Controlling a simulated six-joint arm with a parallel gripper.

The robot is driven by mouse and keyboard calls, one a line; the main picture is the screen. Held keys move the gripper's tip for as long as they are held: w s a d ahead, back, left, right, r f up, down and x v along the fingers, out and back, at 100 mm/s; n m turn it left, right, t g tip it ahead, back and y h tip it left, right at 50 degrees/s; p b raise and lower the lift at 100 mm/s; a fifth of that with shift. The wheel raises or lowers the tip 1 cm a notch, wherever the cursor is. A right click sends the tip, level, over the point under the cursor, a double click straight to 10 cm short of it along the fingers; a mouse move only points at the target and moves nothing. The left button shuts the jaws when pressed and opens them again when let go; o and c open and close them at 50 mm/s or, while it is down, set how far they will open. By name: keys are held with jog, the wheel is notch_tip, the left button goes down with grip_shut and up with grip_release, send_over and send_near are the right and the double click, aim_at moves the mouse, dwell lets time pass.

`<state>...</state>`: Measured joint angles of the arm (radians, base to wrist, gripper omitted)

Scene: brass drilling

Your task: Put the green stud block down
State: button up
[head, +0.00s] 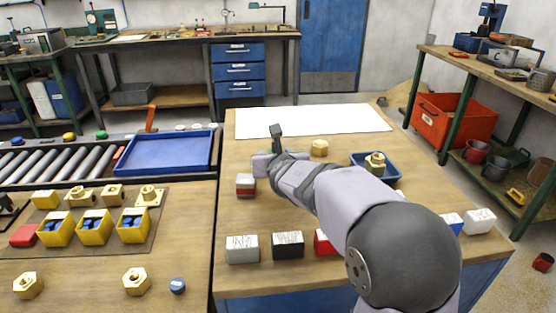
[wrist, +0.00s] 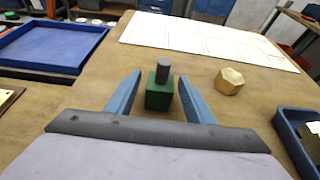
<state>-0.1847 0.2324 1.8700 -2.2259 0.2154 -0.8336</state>
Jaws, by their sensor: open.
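The green stud block (wrist: 158,97) stands upright in the wrist view, with a grey stud (wrist: 163,68) on top. It is between the two blue fingers of my gripper (wrist: 160,73), which are spread apart with a gap on each side of the block. The block appears to rest on the wooden bench top (wrist: 110,70). In the head view my arm reaches over the bench, and I cannot make out the green block or the fingers there.
A white sheet (head: 315,121) lies behind my gripper. A brass hex piece (head: 319,148) stands to its right, near a blue tray (head: 359,158) holding a brass part. A red and white block (head: 245,186) is at left. Several labelled blocks line the front edge.

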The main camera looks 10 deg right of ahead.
jog(key=p+v, duration=0.2)
jog(key=v, duration=0.8)
jog(key=shift+r, duration=0.1)
jog(key=shift+v, duration=0.8)
jog(key=shift+s+d+r+p, duration=0.1)
jog(key=shift+d+p, duration=0.1)
jog(key=shift+p, duration=0.3)
jog(key=s+d+r+m+g+h+p, duration=0.5)
jog(key=s+d+m+p, duration=0.6)
jog(key=m+p, duration=0.85)
jog(key=s+a+r+m+g+y+p, duration=0.2)
jog(key=s+r+m+g+p, duration=0.2)
jog(key=s+m+p, duration=0.4)
jog(key=s+a+r+m+g+y+p, duration=0.2)
jog(key=s+r+m+g+y+p, duration=0.1)
jog(key=s+m+p, duration=0.5)
jog(key=shift+s+a+r+g+p, duration=0.2)
jog(key=shift+s+r+g+p, duration=0.25)
jog(key=shift+r+g+p, duration=0.3)
